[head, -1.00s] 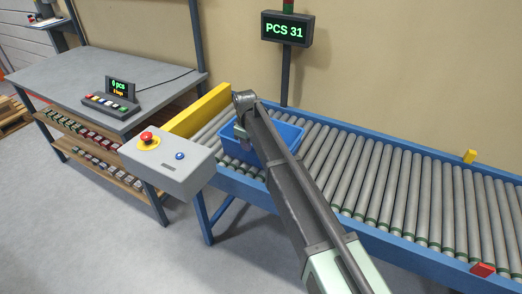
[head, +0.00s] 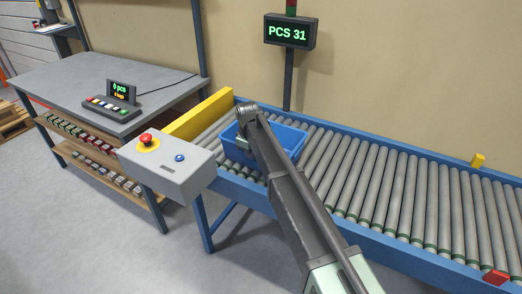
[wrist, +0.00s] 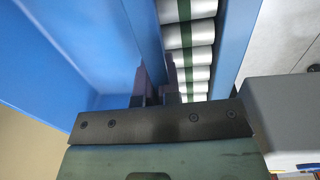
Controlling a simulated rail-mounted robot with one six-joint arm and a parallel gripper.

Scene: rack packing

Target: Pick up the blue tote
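The blue tote (head: 291,136) sits on the left end of the roller conveyor, partly covered by my arm in the head view. In the wrist view its inside (wrist: 75,55) fills the upper left, and one wall runs down to my fingers. My gripper (wrist: 157,88) has one dark finger on each side of this wall, close together, and appears shut on it. The fingertips are hard to make out. In the head view the fingers are hidden behind my arm. The tote rests level on the rollers.
The roller conveyor (head: 385,185) is clear to the right of the tote. A yellow end stop (head: 198,116) stands left of it. A grey control box (head: 168,168) with a red button is at the front left. A grey workbench (head: 100,82) is farther left.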

